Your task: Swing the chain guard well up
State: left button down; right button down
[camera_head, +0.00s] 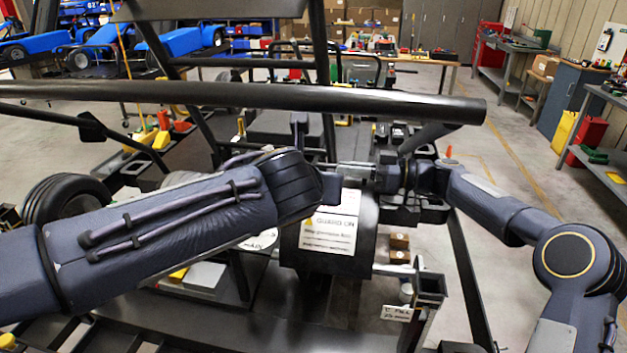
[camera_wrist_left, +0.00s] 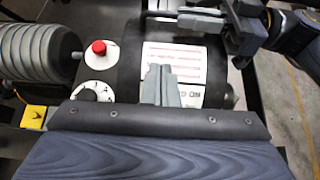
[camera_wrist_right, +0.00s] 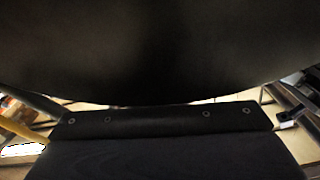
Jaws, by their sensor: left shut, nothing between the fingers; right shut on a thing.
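The chain guard (camera_head: 366,235) is a dark, rounded cover with a white warning label, in the middle of the head view. It also shows in the left wrist view (camera_wrist_left: 128,75). My right gripper (camera_head: 352,170) is at the guard's upper edge, shut on what looks like its handle bar; the exact contact is hard to see. A dark surface fills most of the right wrist view and hides those fingertips. My left gripper (camera_wrist_left: 163,85) is shut and empty, in front of the guard's label. In the head view my left arm hides part of the guard.
A thick dark frame tube (camera_head: 240,96) crosses above both arms. A red button (camera_wrist_left: 99,47) and a dial (camera_wrist_left: 92,92) sit left of the guard. A small bracket with a tag (camera_head: 428,290) stands at lower right. Open floor lies to the right.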

aim_at(325, 165)
pick_arm(q)
jog(key=x, duration=0.7)
jog(key=shift+w+f, duration=0.15)
jog(key=shift+f, duration=0.05)
jog(key=w, duration=0.3)
jog(key=shift+w+d+r, duration=0.2)
jog(key=shift+d, duration=0.15)
jog(key=shift+w+d+r, duration=0.1)
jog(key=shift+w+r, duration=0.05)
jog(key=shift+w, duration=0.3)
jog(key=shift+w+r, duration=0.25)
jog(key=shift+w, duration=0.3)
jog(key=shift+w+r, duration=0.2)
jog(key=shift+w, duration=0.05)
pick_arm(e)
jog(key=shift+s+a, duration=0.15)
jog(key=shift+a, duration=0.1)
jog(key=c, duration=1.8)
grip_release()
jog(key=shift+o, duration=1)
jog(key=shift+s+d, duration=0.1)
jog(key=shift+d, duration=0.05)
pick_arm(q)
jog(key=shift+d+f, duration=0.1)
pick_arm(e)
jog(key=shift+o, duration=0.6)
jog(key=shift+d, duration=0.1)
